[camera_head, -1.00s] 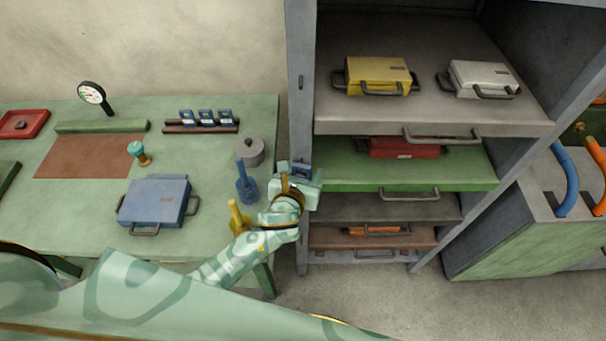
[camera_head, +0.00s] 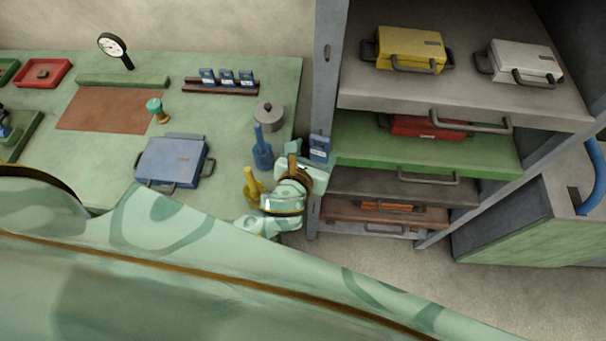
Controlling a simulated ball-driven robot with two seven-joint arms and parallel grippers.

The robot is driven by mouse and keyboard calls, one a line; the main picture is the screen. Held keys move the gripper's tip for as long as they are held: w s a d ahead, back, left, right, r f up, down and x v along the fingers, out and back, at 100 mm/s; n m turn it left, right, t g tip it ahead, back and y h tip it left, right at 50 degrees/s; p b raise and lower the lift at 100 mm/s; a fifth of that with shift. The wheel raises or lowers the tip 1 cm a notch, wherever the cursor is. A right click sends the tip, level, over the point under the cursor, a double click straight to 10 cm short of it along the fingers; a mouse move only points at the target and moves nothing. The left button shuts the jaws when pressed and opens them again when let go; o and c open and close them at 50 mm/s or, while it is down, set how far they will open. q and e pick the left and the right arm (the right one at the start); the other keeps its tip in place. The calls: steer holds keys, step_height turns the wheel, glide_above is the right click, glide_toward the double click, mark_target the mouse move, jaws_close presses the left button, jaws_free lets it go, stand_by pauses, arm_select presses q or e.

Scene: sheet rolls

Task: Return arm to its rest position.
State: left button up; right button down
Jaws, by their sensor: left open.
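My left gripper (camera_head: 311,170) is in front of the left post of the shelf rack (camera_head: 327,110), at the right edge of the green table (camera_head: 225,185). Its jaws are open. A blue card (camera_head: 319,148) is on the post just above the jaws. It looks clear of the fingers, though I cannot tell the exact gap. My left arm is bent, and its large near link fills the lower part of the view. My right gripper is not in view.
A blue bottle (camera_head: 262,150), a yellow bottle (camera_head: 252,187) and a grey round pot (camera_head: 269,115) stand close to my left gripper. A blue case (camera_head: 172,162) lies on the table. The rack holds yellow (camera_head: 410,48), white (camera_head: 524,62) and red (camera_head: 425,126) cases.

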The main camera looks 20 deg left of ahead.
arm_select(q)
steer(key=shift+s+d+r+n, duration=1.05)
steer(key=shift+s+r, duration=0.9)
steer(key=shift+s, duration=3.9)
steer(key=s+a+f+n+g+h+b, duration=0.1)
steer(key=s+a+f+n+g, duration=0.15)
steer(key=s+f+n, duration=0.7)
steer(key=a+f+n+g+h+b, duration=0.1)
steer(key=f+n+g, duration=0.35)
steer(key=f, duration=1.25)
steer(key=s+a+f+n+g+y+b, duration=0.1)
steer(key=s+a+f+n+g+b, duration=0.2)
steer(key=s+a+f+n+b, duration=0.2)
steer(key=s+a+f+n+g+b, duration=0.2)
steer(key=s+a+f+n+b, duration=0.2)
steer(key=s+f+n, duration=0.7)
step_height(320, 180, down, 8)
steer(key=s+a, duration=0.1)
steer(key=s, duration=0.1)
steer(key=shift+s+a+f+g+y+b, duration=0.25)
steer(key=shift+s+g+y+b, duration=0.1)
steer(key=shift+s+g+y, duration=0.05)
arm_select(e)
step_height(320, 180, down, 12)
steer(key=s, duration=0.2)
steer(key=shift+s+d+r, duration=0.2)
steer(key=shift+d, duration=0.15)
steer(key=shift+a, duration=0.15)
